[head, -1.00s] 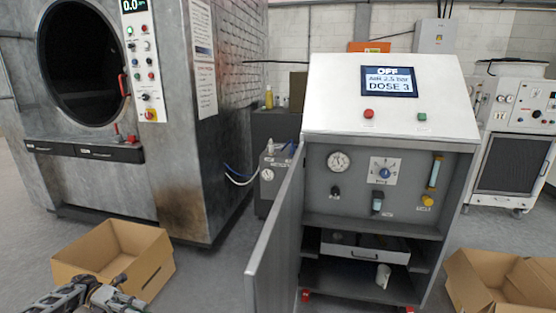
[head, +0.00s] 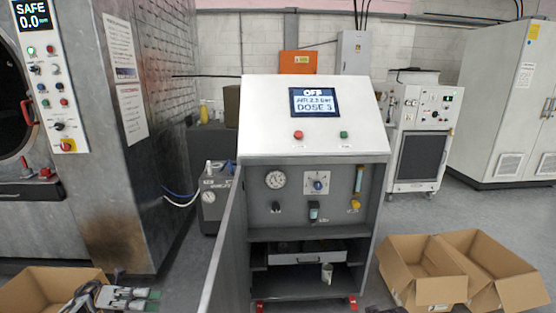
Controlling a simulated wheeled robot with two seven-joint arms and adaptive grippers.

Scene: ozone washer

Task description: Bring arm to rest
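My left gripper (head: 134,299) is low at the left of the head view, in front of the cardboard box at lower left. Its two green-tipped fingers point right with a small gap between them, and nothing shows in it. Of my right arm, at most a dark bit shows at the bottom edge; the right gripper cannot be seen. The ozone control cabinet (head: 314,125) stands in the middle, its screen (head: 315,102) reading OFF, AIR 2.5 bar, DOSE 3. Its grey door (head: 226,245) stands open towards me.
The washer (head: 150,190) at left shows SAFE 0.0 bar on its display (head: 31,14). A cardboard box (head: 50,285) is at lower left, and two open boxes (head: 425,290) are at lower right. A white machine (head: 420,110) and a tall white cabinet (head: 505,100) stand behind at right.

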